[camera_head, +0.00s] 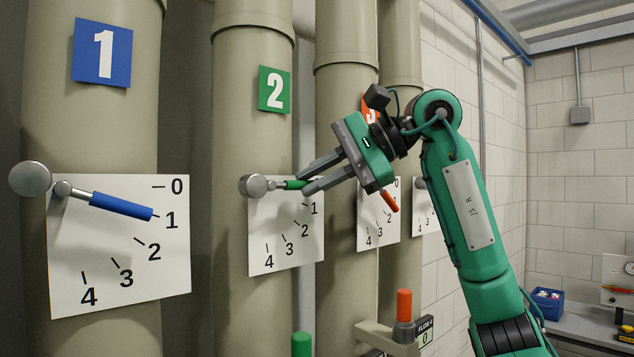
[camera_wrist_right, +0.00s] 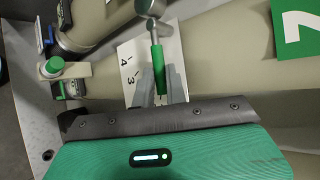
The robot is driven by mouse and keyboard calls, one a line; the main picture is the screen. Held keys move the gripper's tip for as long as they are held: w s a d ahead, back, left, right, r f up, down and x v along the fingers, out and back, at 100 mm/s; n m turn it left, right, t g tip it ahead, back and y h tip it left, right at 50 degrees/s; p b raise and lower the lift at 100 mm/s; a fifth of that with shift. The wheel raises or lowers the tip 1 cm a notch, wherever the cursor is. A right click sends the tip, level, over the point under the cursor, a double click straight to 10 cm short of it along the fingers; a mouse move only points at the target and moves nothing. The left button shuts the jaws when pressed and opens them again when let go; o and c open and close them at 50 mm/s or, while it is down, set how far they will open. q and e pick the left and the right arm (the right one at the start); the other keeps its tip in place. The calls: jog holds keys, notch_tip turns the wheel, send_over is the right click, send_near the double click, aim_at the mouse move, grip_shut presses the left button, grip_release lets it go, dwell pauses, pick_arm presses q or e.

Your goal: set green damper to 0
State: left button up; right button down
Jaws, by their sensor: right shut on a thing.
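The green damper lever (camera_head: 293,184) sits on the pipe marked with a green 2 (camera_head: 274,89). It has a round metal pivot (camera_head: 254,186) and points right, almost level. Its white scale plate (camera_head: 270,245) shows 1 to 4; the place above 1, where 0 would be, is hidden behind my gripper. My right gripper (camera_head: 304,182) is shut on the green handle, coming from the right. In the right wrist view, the green handle (camera_wrist_right: 158,68) lies between the two grey fingers (camera_wrist_right: 160,92). My left gripper is not in view.
The blue lever (camera_head: 121,205) on pipe 1 points near 1. An orange lever (camera_head: 389,200) on pipe 3 is just behind my right gripper. A green knob (camera_head: 301,344) and an orange knob (camera_head: 404,304) stand below. A blue bin (camera_head: 546,303) is on a bench at right.

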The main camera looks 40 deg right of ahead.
dwell(0.4)
jog(key=c, duration=1.4)
grip_release()
jog(key=shift+c, duration=0.2)
jog(key=shift+s+d+r+b, duration=0.25)
jog(key=shift+s+d+b, duration=0.05)
jog(key=shift+s, duration=0.05)
jog(key=b+v, duration=0.3)
jog(key=v, duration=0.9)
jog(key=shift+s+d, duration=0.15)
jog(key=shift+s, duration=0.1)
jog(key=shift+r, duration=0.15)
